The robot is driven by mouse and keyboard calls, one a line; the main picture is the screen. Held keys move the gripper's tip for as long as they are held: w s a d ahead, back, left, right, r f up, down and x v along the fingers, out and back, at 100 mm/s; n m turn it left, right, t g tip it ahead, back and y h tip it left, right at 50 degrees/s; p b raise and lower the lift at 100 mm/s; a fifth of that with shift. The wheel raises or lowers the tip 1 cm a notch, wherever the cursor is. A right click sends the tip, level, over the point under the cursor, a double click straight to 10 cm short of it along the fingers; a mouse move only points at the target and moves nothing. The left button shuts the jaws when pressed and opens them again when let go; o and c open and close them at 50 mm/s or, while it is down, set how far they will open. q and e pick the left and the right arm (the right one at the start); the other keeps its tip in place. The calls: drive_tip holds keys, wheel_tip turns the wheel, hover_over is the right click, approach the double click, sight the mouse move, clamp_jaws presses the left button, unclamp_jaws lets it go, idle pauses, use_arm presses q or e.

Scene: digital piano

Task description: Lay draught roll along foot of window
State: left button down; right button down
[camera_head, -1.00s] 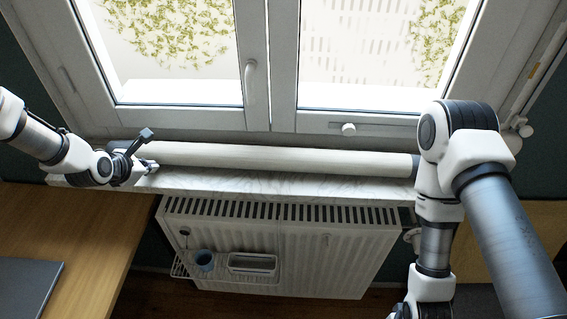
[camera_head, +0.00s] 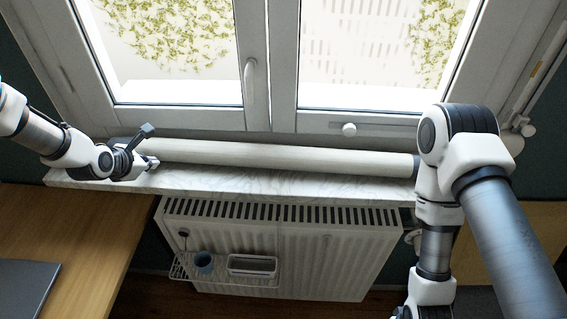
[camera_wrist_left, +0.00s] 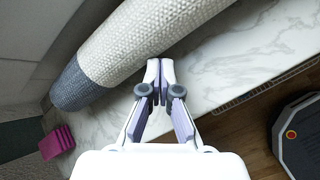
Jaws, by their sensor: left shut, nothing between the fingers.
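The draught roll (camera_head: 285,158) is a long cream fabric roll with grey ends. It lies on the marble sill (camera_head: 260,184) along the foot of the window (camera_head: 290,121). In the left wrist view the roll (camera_wrist_left: 135,42) runs diagonally, its grey end at left. My left gripper (camera_head: 154,162) is at the roll's left end, on its near side. In the left wrist view its fingertips (camera_wrist_left: 160,72) are shut with nothing between them, beside the roll; I cannot tell whether they touch it. My right arm covers the area by the roll's right end; its gripper is out of view.
A wooden desk (camera_head: 70,225) with a dark flat object (camera_head: 25,285) is at left. A window handle (camera_head: 250,82) projects above the roll.

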use_arm(q)
drive_tip(key=shift+w+d+b, duration=0.1)
drive_tip(key=shift+w+b, duration=0.5)
drive_tip(key=shift+w, duration=0.45)
idle(0.5)
drive_tip(key=shift+s, duration=0.1)
drive_tip(key=shift+s, duration=0.9)
drive_tip(key=s, duration=0.1)
drive_tip(key=s+p, duration=0.1)
drive_tip(key=s, duration=0.2)
drive_tip(key=shift+s+a+r+p, duration=0.1)
drive_tip(key=shift+s+a+p, duration=0.15)
drive_tip(key=shift+p, duration=0.05)
drive_tip(key=shift+s, duration=0.3)
